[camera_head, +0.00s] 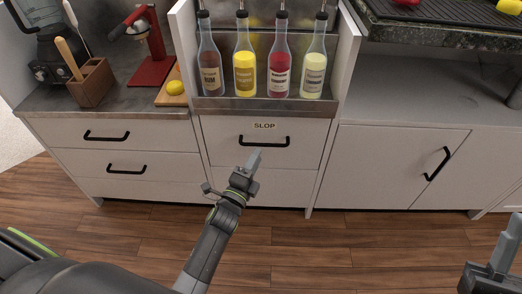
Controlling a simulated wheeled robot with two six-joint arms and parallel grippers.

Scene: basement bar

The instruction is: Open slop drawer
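The slop drawer (300,154) is a white front with a black bar handle (264,141) and a small label reading "SLOP" (264,126) above it. The drawer looks closed, flush with the cabinet. My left gripper (254,160) is just below the handle in the picture, its fingers pointing up at it. I cannot tell if it touches the handle or whether its fingers are apart. My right gripper (506,240) is at the lower right edge, partly cut off, away from the drawer.
Bottles, one of them a yellow bottle (245,72), stand on the metal ledge (262,107) above the drawer. Two drawers with handles (106,136) are at left, a cabinet door (400,165) at right. The wooden floor (330,250) in front is clear.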

